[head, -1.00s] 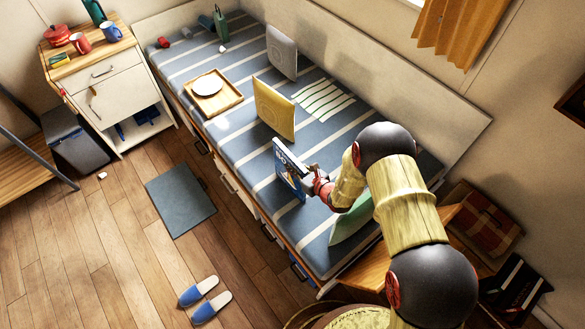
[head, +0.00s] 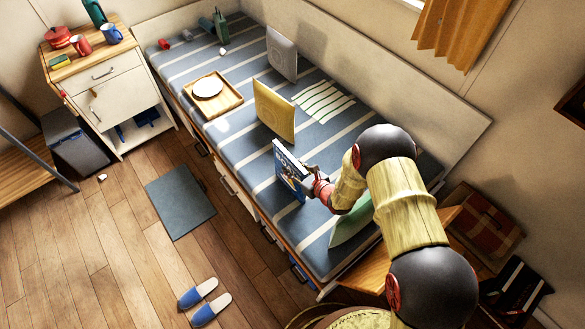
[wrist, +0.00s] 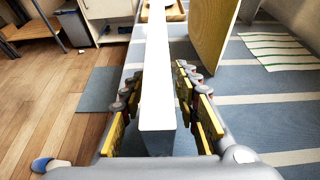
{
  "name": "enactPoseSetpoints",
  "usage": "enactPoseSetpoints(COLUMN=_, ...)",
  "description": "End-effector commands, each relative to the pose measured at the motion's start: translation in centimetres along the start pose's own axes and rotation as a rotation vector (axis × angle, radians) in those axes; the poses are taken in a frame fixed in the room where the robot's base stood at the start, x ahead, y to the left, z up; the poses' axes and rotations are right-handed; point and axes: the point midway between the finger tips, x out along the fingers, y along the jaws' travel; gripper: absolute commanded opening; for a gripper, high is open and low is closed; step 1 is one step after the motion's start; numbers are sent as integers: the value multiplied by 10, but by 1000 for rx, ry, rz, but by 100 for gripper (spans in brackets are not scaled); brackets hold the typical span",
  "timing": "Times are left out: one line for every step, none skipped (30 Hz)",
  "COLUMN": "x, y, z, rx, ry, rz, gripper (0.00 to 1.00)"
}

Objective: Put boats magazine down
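The boats magazine (head: 289,174) stands upright at the front edge of the striped bed, its blue cover with large letters facing left. In the wrist view the magazine (wrist: 157,80) shows as a pale edge running between the fingers. My gripper (head: 313,180) is at the magazine's right side. The magazine's lower edge appears at or just above the mattress.
The striped bed (head: 254,160) holds a yellow cushion (head: 275,110) just beyond the magazine, a green one (head: 350,228) under my arm, and a wooden tray (head: 228,105) with a plate. Bare mattress lies around the magazine. Blue slippers (head: 205,302) are on the floor.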

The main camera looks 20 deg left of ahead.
Motion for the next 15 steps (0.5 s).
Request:
enactPoseSetpoints(x=-1, y=0, z=2, rx=0, ry=0, rz=0, gripper=31)
enactPoseSetpoints(x=-2, y=0, z=4, rx=0, ry=0, rz=0, gripper=31)
enactPoseSetpoints(x=-6, y=0, z=3, rx=1, ry=1, rz=-1, gripper=31)
enactPoseSetpoints(x=-10, y=-1, z=4, rx=1, ry=0, rz=-1, gripper=31)
enactPoseSetpoints(x=-14, y=-1, z=3, rx=2, ry=1, rz=-1, gripper=31)
enactPoseSetpoints(x=-21, y=-1, z=3, rx=3, ry=2, rz=-1, gripper=31)
enactPoseSetpoints(x=-27, y=-1, z=4, rx=3, ry=2, rz=-2, gripper=31)
enactPoseSetpoints(x=-33, y=-1, z=5, rx=2, ry=1, rz=-2, gripper=31)
enactPoseSetpoints(x=-42, y=-1, z=4, rx=2, ry=1, rz=-2, gripper=31)
enactPoseSetpoints(x=-49, y=-1, z=4, rx=2, ry=1, rz=-3, gripper=31)
enactPoseSetpoints(x=-55, y=-2, z=5, rx=2, ry=1, rz=-3, gripper=31)
enactPoseSetpoints(x=-64, y=-1, z=5, rx=3, ry=1, rz=-2, gripper=31)
enactPoseSetpoints(x=-70, y=-1, z=5, rx=3, ry=1, rz=-2, gripper=31)
enactPoseSetpoints(x=-76, y=-2, z=5, rx=2, ry=0, rz=-3, gripper=31)
enactPoseSetpoints(x=-83, y=-1, z=4, rx=2, ry=1, rz=-3, gripper=31)
